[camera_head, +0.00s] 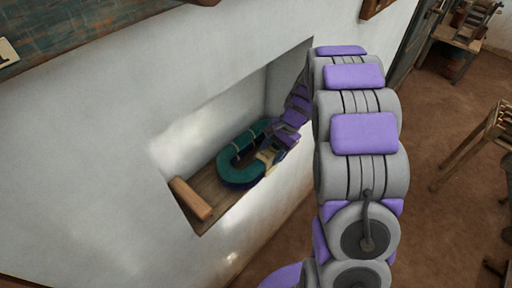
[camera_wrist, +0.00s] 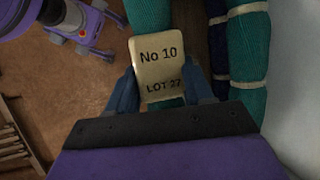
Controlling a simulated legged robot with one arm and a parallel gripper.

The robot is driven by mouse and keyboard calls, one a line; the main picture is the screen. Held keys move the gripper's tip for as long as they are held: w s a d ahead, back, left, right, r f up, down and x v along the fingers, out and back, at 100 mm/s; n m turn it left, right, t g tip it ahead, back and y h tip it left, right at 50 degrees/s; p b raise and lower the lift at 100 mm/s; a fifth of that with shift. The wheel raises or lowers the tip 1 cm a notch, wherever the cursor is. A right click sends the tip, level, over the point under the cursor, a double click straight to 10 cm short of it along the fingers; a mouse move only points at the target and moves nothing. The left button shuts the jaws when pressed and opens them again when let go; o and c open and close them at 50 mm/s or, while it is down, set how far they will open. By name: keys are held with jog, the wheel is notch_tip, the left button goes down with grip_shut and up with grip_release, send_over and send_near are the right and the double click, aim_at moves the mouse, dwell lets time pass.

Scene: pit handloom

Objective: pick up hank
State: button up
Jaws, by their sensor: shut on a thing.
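The teal hank (camera_head: 238,172) is looped in the wall niche, with pale ties around it and dark navy yarn along its lower side. In the wrist view its teal strands (camera_wrist: 249,52) run up the right and at the top, with navy strands between. A cream tag (camera_wrist: 158,65) reading "No 10 LOT 27" hangs at the hank and covers part of the grip. My gripper (camera_wrist: 160,80) is shut on the hank behind the tag. In the head view my gripper (camera_head: 272,152) is at the hank's right end, partly hidden by my arm.
The niche has a wooden floor (camera_head: 206,180) and white walls close around my arm. A wooden block (camera_head: 190,198) lies at its front left. A wooden stand (camera_head: 488,135) and a small table (camera_head: 461,38) stand on the brown floor at right.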

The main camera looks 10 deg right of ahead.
jog(key=c, duration=0.5)
jog(key=shift+r, duration=0.1)
